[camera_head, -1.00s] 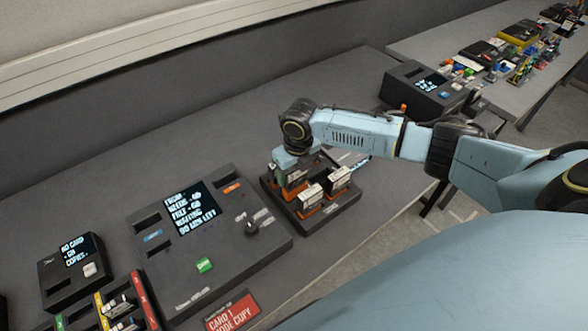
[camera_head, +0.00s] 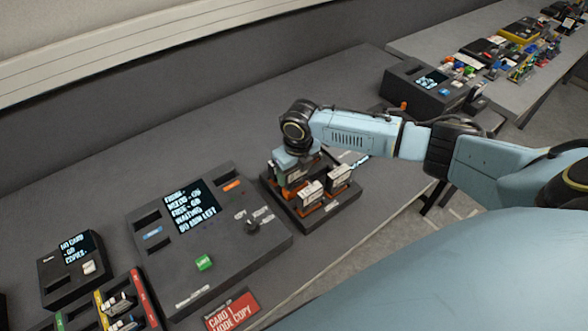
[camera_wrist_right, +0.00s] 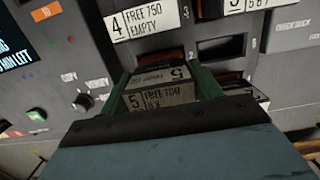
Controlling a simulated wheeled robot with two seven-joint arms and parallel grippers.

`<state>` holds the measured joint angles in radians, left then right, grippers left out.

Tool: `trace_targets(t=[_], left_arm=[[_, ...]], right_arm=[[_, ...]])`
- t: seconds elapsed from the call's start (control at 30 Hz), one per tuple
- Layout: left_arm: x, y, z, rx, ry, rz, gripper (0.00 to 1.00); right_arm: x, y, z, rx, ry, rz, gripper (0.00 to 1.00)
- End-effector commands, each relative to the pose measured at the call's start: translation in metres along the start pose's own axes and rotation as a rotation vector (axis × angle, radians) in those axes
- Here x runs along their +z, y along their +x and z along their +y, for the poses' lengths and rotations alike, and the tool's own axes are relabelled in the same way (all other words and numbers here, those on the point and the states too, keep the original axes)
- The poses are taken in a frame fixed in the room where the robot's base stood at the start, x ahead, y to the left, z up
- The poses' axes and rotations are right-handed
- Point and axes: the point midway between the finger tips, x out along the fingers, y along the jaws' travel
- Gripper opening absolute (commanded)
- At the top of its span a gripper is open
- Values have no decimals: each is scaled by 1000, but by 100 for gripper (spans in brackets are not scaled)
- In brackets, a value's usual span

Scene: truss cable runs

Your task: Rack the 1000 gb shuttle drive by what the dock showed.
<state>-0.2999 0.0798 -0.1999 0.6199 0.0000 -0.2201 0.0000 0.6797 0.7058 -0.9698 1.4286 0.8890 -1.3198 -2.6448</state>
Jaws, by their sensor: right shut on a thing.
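My right gripper (camera_head: 291,163) points down over the back left of a black drive rack (camera_head: 335,213). It also shows in the right wrist view (camera_wrist_right: 163,78), its green fingers shut on a drive (camera_wrist_right: 162,95) whose label starts with 5 and seems to read "FREE 700". Whether that drive is seated or lifted I cannot tell. Two more white-labelled drives stand in the rack: a front one (camera_head: 311,191) and a right one (camera_head: 339,176). In the wrist view one label (camera_wrist_right: 145,20) reads "4 FREE 750 EMPTY". My left gripper is out of view.
A large dock (camera_head: 215,250) with a lit screen (camera_head: 190,206), a knob and a green button stands left of the rack. A small card unit (camera_head: 72,268) and a striped card holder (camera_head: 122,305) are further left. A red card sign (camera_head: 232,310) lies in front.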

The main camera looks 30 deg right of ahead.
Motion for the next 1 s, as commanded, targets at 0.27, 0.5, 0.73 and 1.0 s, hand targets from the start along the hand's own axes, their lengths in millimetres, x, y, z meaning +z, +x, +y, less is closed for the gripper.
trace_targets(t=[0.27,0.5,0.73,1.0], left_arm=[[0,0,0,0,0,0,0],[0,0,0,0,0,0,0],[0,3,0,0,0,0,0],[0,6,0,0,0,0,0]], right_arm=[[1,0,0,0,0,-2,26],[0,1,0,0,0,-2,26],[0,6,0,1,0,-2,26],[-1,12,0,0,0,-2,26]])
